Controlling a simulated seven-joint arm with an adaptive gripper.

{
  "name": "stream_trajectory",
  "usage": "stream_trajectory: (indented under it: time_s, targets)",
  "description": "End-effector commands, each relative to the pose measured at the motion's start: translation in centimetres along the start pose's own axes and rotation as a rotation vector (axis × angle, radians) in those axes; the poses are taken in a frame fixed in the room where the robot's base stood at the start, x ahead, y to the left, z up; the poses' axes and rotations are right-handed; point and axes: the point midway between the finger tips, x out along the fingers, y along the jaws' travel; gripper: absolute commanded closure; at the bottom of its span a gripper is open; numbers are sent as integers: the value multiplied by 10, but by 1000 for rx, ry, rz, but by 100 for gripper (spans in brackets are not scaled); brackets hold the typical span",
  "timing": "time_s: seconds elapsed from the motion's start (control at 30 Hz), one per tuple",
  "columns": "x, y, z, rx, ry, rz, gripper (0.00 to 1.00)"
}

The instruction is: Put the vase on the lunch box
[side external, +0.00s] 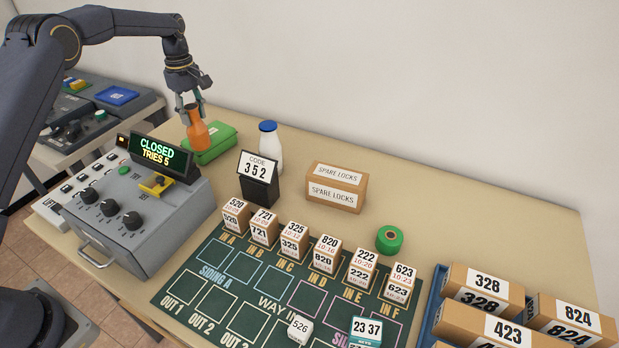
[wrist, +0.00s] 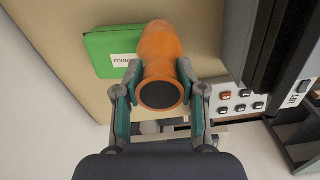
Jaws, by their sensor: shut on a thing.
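The orange vase (side external: 197,131) is upright in my gripper (side external: 191,104), which is shut on its neck. In the wrist view the vase (wrist: 160,45) shows its dark round mouth towards the camera, between my two fingers (wrist: 160,70). The green lunch box (side external: 218,144) lies on the table behind and to the right of the vase in the side view. In the wrist view the lunch box (wrist: 105,48) is left of the vase, which overlaps its right edge. I cannot tell whether the vase touches the box or the table.
A grey control console (side external: 140,215) with a CLOSED display (side external: 157,150) stands just in front of the vase. A white bottle with a blue cap (side external: 270,150) and a CODE 352 sign (side external: 258,178) are right of the lunch box. Labelled cartons and a spare locks box (side external: 336,188) stand farther right.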

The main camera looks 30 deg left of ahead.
Motion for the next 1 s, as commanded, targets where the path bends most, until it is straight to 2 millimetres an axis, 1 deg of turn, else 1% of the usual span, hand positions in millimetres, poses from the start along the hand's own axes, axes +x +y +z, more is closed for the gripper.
stream_trajectory:
  time_s: [0.23,0.27,0.5,0.83,0.93,1.0]
  targets:
    - [3,0,0,1,0,1,100]
    - [3,0,0,1,0,1,59]
    - [3,0,0,1,0,0,34]
    - [0,0,0,1,0,1,34]
    - [-10,1,0,1,1,4,34]
    - [-23,1,0,1,2,4,34]
